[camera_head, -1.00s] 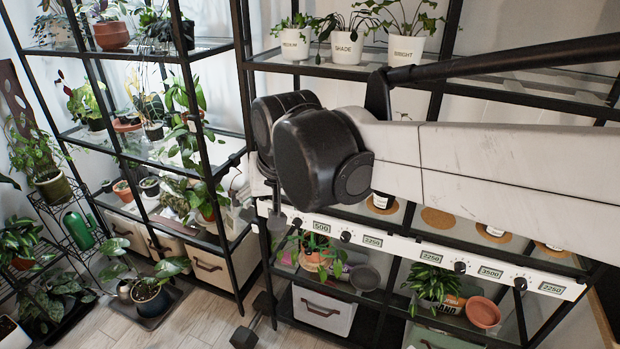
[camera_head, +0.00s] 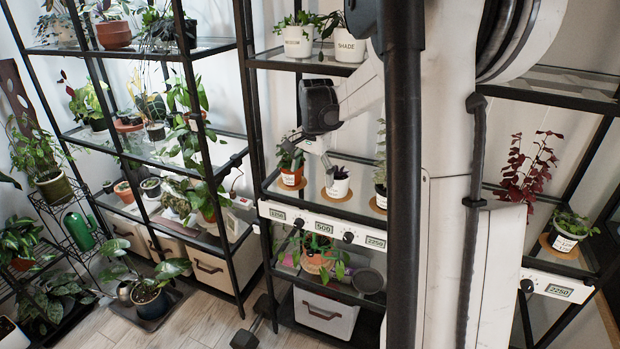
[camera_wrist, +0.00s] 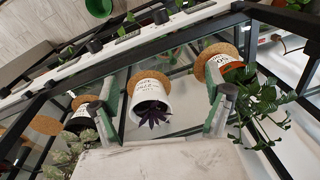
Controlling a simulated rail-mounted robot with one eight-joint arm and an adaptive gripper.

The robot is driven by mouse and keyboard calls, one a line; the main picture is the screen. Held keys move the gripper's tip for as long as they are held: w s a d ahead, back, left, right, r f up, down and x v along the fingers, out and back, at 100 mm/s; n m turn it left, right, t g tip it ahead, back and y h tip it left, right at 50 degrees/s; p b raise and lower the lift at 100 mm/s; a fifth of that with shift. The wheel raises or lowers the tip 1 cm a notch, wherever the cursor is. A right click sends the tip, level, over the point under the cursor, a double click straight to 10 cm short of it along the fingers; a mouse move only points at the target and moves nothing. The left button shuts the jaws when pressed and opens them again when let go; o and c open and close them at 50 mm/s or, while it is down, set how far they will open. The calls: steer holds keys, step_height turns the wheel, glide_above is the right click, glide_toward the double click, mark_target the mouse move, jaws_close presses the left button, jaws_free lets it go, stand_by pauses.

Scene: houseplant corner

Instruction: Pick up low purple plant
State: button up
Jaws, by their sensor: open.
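The low purple plant has small dark purple leaves in a white pot. It stands on a round cork mat on the middle shelf in the head view (camera_head: 339,187) and shows between my fingers in the wrist view (camera_wrist: 151,100). My gripper (camera_head: 326,160) is open and empty, close above and beside the plant in the head view. In the wrist view my fingers (camera_wrist: 162,112) are spread to the left and right of the white pot. I cannot tell how far the fingertips are from the pot.
A plant in a terracotta pot with a white label (camera_head: 292,177) stands close on the left. A tall pale-green plant (camera_head: 380,188) stands on the right. The upper shelf holds white pots (camera_head: 298,41). A black shelf post (camera_head: 254,95) stands to the left.

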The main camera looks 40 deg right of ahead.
mark_target(337, 178)
steer(key=d, duration=0.3)
steer(key=d+f+m+p, duration=0.1)
steer(key=d, duration=0.1)
steer(key=w+d+m+g+h, duration=0.1)
steer(key=d, duration=0.2)
steer(key=shift+d+f, duration=0.35)
steer(key=shift+f, duration=0.05)
steer(key=shift+s+d+f+p, duration=0.1)
steer(key=shift+d+f, duration=0.2)
steer(key=shift+f, duration=0.9)
steer(key=shift+d+f+p, duration=0.1)
steer(key=shift+d+f, duration=0.2)
steer(key=shift+f, duration=0.95)
steer(key=shift+s+d+f+p, duration=0.1)
steer(key=shift+d+f, duration=0.2)
steer(key=shift+f, duration=0.9)
steer(key=shift+c, duration=0.5)
steer(key=c, duration=1.4)
steer(key=shift+o, duration=0.2)
steer(key=shift+r, duration=0.2)
